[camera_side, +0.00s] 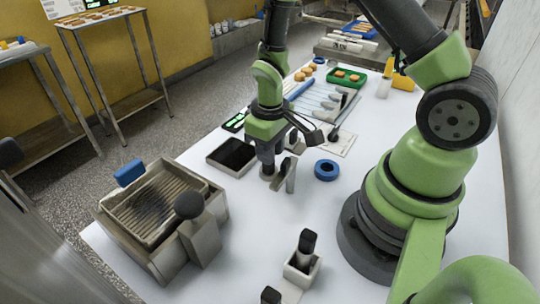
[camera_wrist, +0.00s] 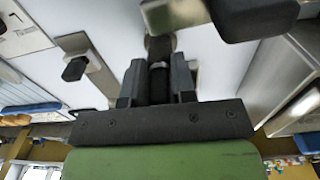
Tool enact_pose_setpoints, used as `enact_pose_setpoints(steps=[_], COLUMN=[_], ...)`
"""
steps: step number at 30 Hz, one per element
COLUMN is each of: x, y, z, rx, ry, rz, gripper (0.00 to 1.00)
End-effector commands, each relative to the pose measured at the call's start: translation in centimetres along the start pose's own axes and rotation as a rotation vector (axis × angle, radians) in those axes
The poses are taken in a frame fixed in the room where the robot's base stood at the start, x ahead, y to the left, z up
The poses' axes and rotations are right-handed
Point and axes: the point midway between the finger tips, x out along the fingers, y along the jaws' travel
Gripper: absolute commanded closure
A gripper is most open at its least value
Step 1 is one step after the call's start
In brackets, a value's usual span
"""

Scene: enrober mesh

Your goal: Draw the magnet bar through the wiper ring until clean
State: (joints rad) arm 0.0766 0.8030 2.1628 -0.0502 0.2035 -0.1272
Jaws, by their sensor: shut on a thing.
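My gripper (camera_side: 279,178) points down over the white table in the side view, its fingers close above the surface. In the wrist view its two grey fingers (camera_wrist: 160,75) are shut on a dark upright bar (camera_wrist: 159,48), which I take to be the magnet bar. The fingers hide most of the bar, and I cannot tell whether its lower end touches anything. A thick blue ring (camera_side: 327,178), possibly the wiper ring, lies flat on the table to the right of my gripper, apart from it.
A dark square tray (camera_side: 212,157) stands left of my gripper. A metal box with a ribbed grate (camera_side: 118,213) and a black-knobbed block (camera_side: 203,240) are at front left. A small holder with a black-topped piece (camera_side: 303,272) stands in front. Tools and a green tray (camera_side: 345,77) lie behind.

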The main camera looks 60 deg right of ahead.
Motion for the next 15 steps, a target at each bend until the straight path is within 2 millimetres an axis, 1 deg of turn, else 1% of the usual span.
enact_pose_setpoints(steps=[3, 15], x=[-1.7, -6.9], y=[0.0, 0.0], z=[-0.1, -0.1], rx=[-0.002, -0.003], ry=[0.006, 0.006], rz=[0.001, 0.001], gripper=[1.00, 1.00])
